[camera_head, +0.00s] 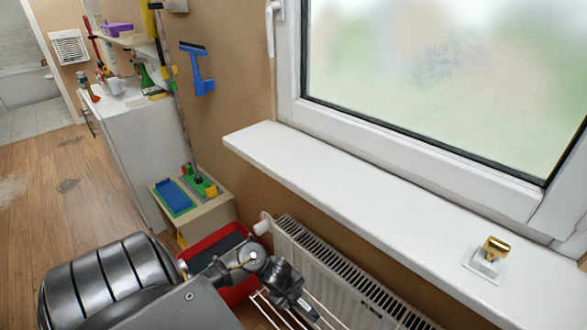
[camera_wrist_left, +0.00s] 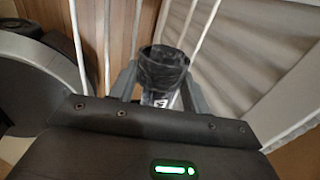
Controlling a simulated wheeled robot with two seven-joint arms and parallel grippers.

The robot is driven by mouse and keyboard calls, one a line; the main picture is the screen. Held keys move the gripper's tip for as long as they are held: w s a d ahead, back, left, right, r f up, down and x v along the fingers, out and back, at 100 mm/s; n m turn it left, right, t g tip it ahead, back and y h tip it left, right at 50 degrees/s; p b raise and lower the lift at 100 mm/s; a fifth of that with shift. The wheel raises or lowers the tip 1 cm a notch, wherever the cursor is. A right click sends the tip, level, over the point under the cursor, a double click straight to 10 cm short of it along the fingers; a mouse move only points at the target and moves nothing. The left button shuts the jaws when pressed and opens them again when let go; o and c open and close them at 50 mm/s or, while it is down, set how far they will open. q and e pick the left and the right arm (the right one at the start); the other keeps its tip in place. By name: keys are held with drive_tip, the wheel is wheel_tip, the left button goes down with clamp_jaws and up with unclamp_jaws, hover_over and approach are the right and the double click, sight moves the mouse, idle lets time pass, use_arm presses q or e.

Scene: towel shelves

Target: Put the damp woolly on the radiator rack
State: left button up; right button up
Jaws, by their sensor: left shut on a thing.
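My left gripper (camera_head: 296,300) is low in front of the radiator, above the white bars of the radiator rack (camera_head: 270,312). In the left wrist view my left gripper (camera_wrist_left: 158,88) is shut on a dark grey, mottled, tube-shaped thing (camera_wrist_left: 164,58) with an open round end; I take it for the woolly. A pale patch shows under it between the fingers. The rack's white bars (camera_wrist_left: 107,45) run behind and beside it. I cannot tell whether the thing touches the bars. My right gripper is not in view.
The white radiator (camera_head: 330,265) stands under a white window sill (camera_head: 350,185) with a gold-topped fitting (camera_head: 494,250). A red bin (camera_head: 215,240) and a beige box (camera_head: 215,210) with cleaning things stand left of the radiator. The wooden floor (camera_head: 60,200) is open at left.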

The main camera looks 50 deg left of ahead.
use_arm(q)
drive_tip(key=shift+f, duration=0.15)
drive_tip(key=o, duration=1)
drive_tip(key=shift+o, duration=0.2)
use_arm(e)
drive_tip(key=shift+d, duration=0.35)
use_arm(q)
drive_tip(key=p+v, duration=0.3)
drive_tip(key=v, duration=0.2)
drive_tip(key=shift+w, duration=0.2)
drive_tip(key=p+v, duration=0.3)
drive_tip(key=v, duration=0.4)
drive_tip(key=shift+s+r+p, duration=0.25)
drive_tip(key=shift+p, duration=0.15)
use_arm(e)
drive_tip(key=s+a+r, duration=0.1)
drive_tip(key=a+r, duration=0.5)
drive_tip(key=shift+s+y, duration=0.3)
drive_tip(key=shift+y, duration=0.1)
